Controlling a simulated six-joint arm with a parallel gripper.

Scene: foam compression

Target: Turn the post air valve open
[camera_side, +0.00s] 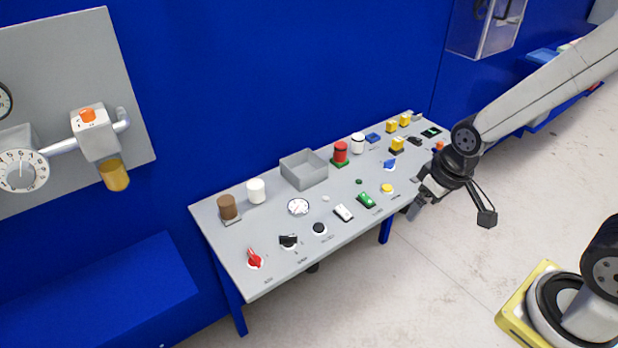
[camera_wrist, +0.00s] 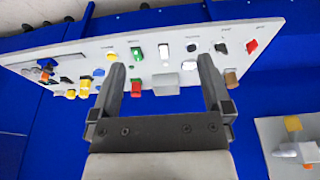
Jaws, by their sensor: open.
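The grey wall panel (camera_side: 75,50) at the left carries air fittings: a pipe, a grey block (camera_side: 97,135) with an orange top (camera_side: 88,115), an amber bowl (camera_side: 114,175) below it and a numbered dial (camera_side: 22,170). I cannot tell which part is the post air valve. In the wrist view part of this panel (camera_wrist: 270,130) shows at the lower right edge. My gripper (camera_side: 416,207) hangs near the right front of the control table, far from the panel. It also shows in the wrist view (camera_wrist: 161,65), its fingers apart with nothing gripped between them.
The grey control table (camera_side: 275,230) bears a red knob (camera_side: 254,260), a black knob (camera_side: 289,241), several buttons, a grey tray (camera_side: 304,170) and brown and white cylinders. A blue wall stands behind. A blue bench (camera_side: 110,295) lies below the panel.

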